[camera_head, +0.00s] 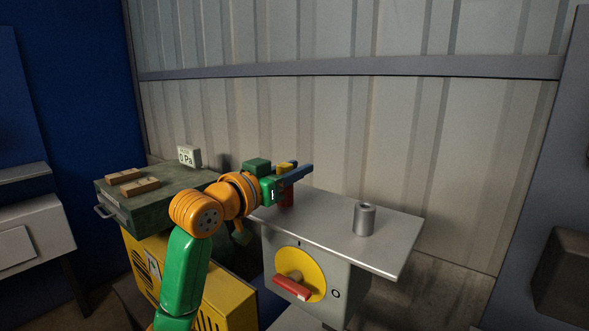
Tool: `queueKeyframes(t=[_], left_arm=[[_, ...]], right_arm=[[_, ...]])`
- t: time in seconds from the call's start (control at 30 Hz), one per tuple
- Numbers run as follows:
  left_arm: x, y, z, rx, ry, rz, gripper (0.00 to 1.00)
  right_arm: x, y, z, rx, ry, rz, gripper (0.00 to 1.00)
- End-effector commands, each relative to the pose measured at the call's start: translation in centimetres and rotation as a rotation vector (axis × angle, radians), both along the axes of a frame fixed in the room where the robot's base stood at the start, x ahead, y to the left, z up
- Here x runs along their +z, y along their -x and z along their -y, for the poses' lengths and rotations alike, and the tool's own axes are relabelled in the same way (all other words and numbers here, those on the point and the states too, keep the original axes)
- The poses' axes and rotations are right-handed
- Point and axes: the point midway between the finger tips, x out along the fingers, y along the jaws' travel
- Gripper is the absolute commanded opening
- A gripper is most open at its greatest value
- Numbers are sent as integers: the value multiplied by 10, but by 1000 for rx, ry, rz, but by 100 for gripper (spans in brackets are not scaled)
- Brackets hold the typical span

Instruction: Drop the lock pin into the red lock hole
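My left gripper (292,175) reaches in over the back left part of a grey metal table (325,222). Blue and yellow parts show at its end; I cannot make out the gap between the fingers. A small red piece (287,198) stands on the tabletop just below the gripper, partly hidden by it; it may be the red lock hole, but no opening shows. I cannot pick out the lock pin for certain. A grey cylinder (364,218) with a hollow top stands upright on the table, to the right of the gripper. My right gripper is not in view.
A yellow disc (313,272) with a red handle (292,288) is on the table's front.

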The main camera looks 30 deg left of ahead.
Motion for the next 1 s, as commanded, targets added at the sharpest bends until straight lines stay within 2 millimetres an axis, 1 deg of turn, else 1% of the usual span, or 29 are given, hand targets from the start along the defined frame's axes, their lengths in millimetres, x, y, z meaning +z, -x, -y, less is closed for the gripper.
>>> queueKeyframes(t=[0.03, 0.1, 0.4, 0.47, 0.6, 0.7, 0.83, 1.0], left_arm=[[1, 0, 0, 0, 0, 0, 48], [1, 0, 0, 0, 0, 0, 64], [0, 2, 0, 0, -1, 0, 64], [-2, 10, -1, 0, -2, 4, 64], [-4, 42, -4, 3, -4, 4, 64], [-3, 60, -5, 2, -2, 3, 64], [-1, 70, -6, 1, -1, 0, 64], [0, 71, -6, 0, 0, 0, 64]], right_arm=[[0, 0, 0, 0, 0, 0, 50], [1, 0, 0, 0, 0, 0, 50], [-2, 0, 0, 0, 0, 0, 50], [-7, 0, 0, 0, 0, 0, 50], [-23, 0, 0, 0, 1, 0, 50], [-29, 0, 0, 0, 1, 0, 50], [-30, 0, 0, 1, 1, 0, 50], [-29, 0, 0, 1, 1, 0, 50]])
